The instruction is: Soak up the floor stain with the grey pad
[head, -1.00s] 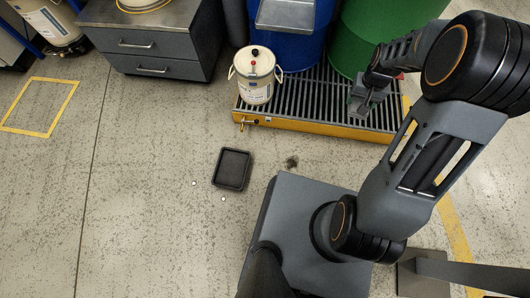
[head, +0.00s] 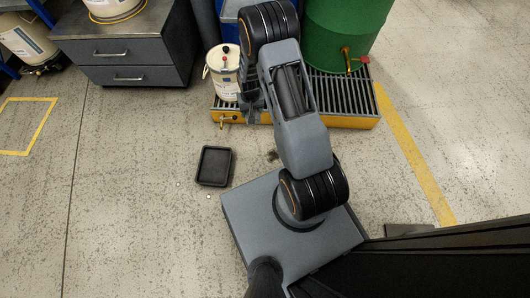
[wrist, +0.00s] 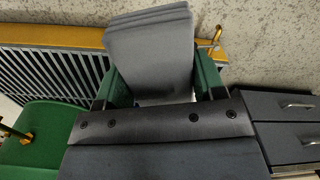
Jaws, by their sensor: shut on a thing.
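The grey pad (wrist: 150,55) is a stack of flat grey layers. It is held between the green fingers of my gripper (wrist: 163,85) in the wrist view. In the head view my gripper (head: 250,114) hangs over the front of the spill pallet, beside the white pail; the pad is hard to make out there. The floor stain (head: 272,155) is a small dark spot on the concrete between the pallet and my base. The gripper is behind and slightly left of it in the picture, apart from it.
A black tray (head: 214,166) lies on the floor left of the stain, with small white bits nearby. The yellow-edged spill pallet (head: 345,121) bears the white pail (head: 222,78) and green drum (head: 345,30). A grey drawer cabinet (head: 125,55) stands back left.

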